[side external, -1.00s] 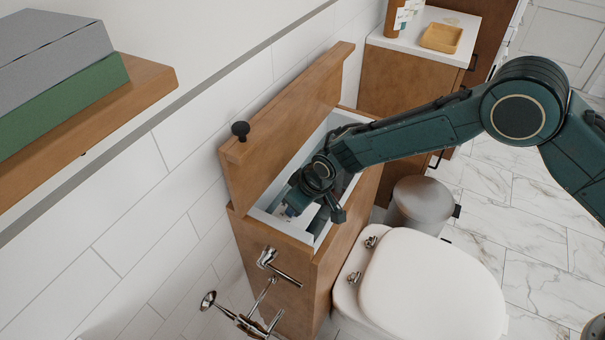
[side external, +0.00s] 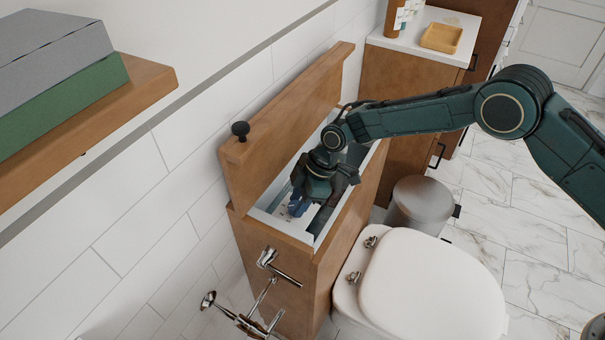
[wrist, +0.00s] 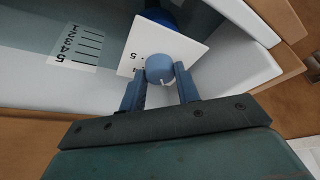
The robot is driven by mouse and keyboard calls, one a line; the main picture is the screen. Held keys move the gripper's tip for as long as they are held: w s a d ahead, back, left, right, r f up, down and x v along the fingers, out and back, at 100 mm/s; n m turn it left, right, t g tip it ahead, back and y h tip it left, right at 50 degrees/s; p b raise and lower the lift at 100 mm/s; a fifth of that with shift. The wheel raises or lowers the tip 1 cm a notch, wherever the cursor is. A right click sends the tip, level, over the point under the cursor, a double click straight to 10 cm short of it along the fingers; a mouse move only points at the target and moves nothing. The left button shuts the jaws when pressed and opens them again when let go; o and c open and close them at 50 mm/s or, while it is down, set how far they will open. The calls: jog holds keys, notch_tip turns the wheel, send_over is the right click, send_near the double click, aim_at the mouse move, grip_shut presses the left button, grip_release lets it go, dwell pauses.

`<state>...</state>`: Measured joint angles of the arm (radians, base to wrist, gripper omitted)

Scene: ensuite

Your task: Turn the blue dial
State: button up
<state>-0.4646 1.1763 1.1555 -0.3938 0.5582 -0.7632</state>
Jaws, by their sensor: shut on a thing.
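The blue dial (wrist: 159,69) is a round knob in front of a white square plate (wrist: 185,50) with printed numbers, partly covered. In the wrist view my gripper (wrist: 160,82) has one blue finger on each side of the dial and is shut on it. In the side external view my gripper (side external: 297,206) reaches down into the open wooden tank (side external: 318,260) with a white inner lining; the dial is too small and covered to make out there. A darker blue round part (wrist: 158,16) shows behind the plate.
A white label with a numbered scale (wrist: 77,47) is on the tank's inner wall. The raised wooden lid (side external: 290,115) with a black knob (side external: 240,130) stands along the wall side. The toilet lid (side external: 430,285) and a metal bin (side external: 420,203) are to the right.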

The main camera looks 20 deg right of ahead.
jog(key=shift+n, duration=0.5)
jog(key=o, duration=1)
jog(key=v, duration=1.3)
jog(key=shift+w+d+r, duration=0.1)
jog(key=shift+w+r, duration=0.15)
jog(key=shift+r, duration=0.15)
